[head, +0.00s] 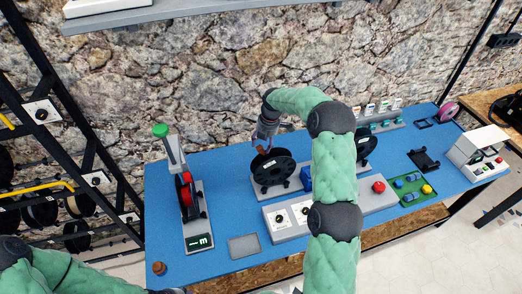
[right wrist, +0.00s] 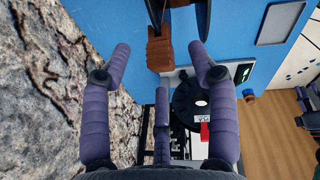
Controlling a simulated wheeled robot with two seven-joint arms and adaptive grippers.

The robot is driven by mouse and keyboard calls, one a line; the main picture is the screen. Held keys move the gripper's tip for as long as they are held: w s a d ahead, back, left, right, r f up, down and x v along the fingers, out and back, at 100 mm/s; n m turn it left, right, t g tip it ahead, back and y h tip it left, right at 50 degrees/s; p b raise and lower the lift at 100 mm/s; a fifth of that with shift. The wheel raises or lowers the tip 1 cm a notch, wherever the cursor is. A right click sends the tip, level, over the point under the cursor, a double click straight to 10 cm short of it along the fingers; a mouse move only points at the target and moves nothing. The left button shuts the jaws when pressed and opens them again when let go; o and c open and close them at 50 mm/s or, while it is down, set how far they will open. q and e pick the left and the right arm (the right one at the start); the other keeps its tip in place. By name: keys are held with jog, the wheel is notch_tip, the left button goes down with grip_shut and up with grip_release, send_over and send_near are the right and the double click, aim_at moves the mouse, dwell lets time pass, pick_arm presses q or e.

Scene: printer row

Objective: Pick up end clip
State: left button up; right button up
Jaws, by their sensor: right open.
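A brown, ridged piece that looks like the end clip (right wrist: 160,50) shows in the right wrist view at the edge of a black filament spool (right wrist: 202,15). In the head view this piece (head: 262,150) sits at the top of the upright black spool (head: 272,172). My right gripper (head: 264,136) is open just above it. In the right wrist view my right gripper's purple fingers (right wrist: 159,62) stand apart on both sides of the clip, with no visible contact. My left gripper (right wrist: 305,102) shows only partly at the right edge of that view, and its opening is unclear.
A scale stand (head: 197,222) with a red-centred spool is left on the blue table (head: 225,205). A grey tray (head: 244,246) and a brown knob (head: 159,268) lie near the front. A grey control panel (head: 290,217) fronts the spool. The stone wall is close behind.

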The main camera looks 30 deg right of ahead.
aim_at(261, 148)
jog(key=f, duration=0.4)
jog(key=shift+w+a, duration=0.2)
jog(key=shift+w, duration=0.15)
jog(key=shift+r, duration=0.1)
jog(key=shift+s, duration=0.1)
jog(key=shift+c, duration=0.3)
jog(key=c, duration=0.8)
jog(key=shift+r, duration=0.1)
